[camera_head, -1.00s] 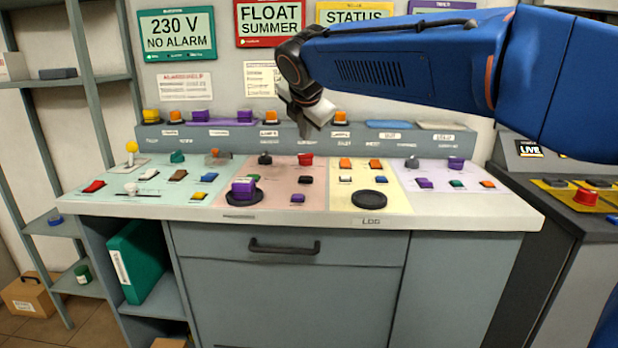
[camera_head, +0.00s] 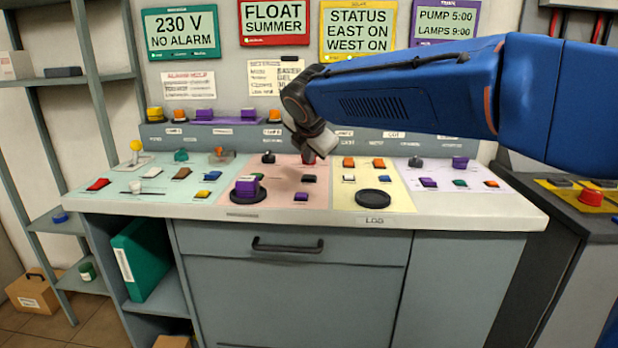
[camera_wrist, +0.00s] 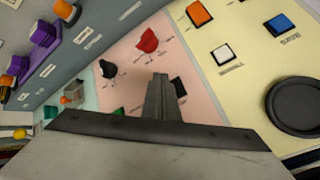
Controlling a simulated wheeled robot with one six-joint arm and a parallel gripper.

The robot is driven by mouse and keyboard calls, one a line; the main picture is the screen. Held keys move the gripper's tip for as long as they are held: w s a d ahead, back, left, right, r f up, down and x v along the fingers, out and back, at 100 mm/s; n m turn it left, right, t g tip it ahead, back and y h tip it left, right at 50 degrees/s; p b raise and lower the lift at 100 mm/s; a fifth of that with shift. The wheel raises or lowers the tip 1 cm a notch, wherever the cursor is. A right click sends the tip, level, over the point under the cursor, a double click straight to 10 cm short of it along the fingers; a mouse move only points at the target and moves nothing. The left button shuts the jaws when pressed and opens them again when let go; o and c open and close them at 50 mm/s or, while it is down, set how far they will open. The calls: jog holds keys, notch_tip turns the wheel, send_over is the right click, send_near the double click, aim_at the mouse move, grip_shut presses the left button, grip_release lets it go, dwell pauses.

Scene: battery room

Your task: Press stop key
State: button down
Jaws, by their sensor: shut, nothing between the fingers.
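My gripper (camera_head: 318,150) is shut and empty above the pink panel of the console (camera_head: 271,202). In the wrist view its closed fingers (camera_wrist: 160,80) point down at that panel. A red knob (camera_wrist: 147,41) is just beyond the fingertips; in the head view the gripper mostly hides it. A black key (camera_wrist: 181,88) is beside the fingers, partly covered, and also shows in the head view (camera_head: 309,179). A black knob (camera_wrist: 107,69) is to the left. No label reading "stop" can be made out, so I cannot tell which key is the stop key.
A red key (camera_head: 97,184) is on the left panel and a red button (camera_head: 591,197) on the right-hand console. A round black pad (camera_head: 373,198) lies on the yellow panel. A purple block (camera_head: 247,187) stands on another pad. Knobs crowd the back ledge.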

aim_at(309, 178)
jog(key=shift+f, duration=1.05)
jog(key=shift+f, duration=0.1)
dwell(1.3)
jog(key=shift+f, duration=0.35)
jog(key=shift+f, duration=0.45)
dwell(0.7)
jog(key=shift+r, duration=0.15)
dwell(0.3)
jog(key=shift+r, duration=0.75)
jog(key=shift+r, duration=0.1)
jog(key=shift+r, duration=2.4)
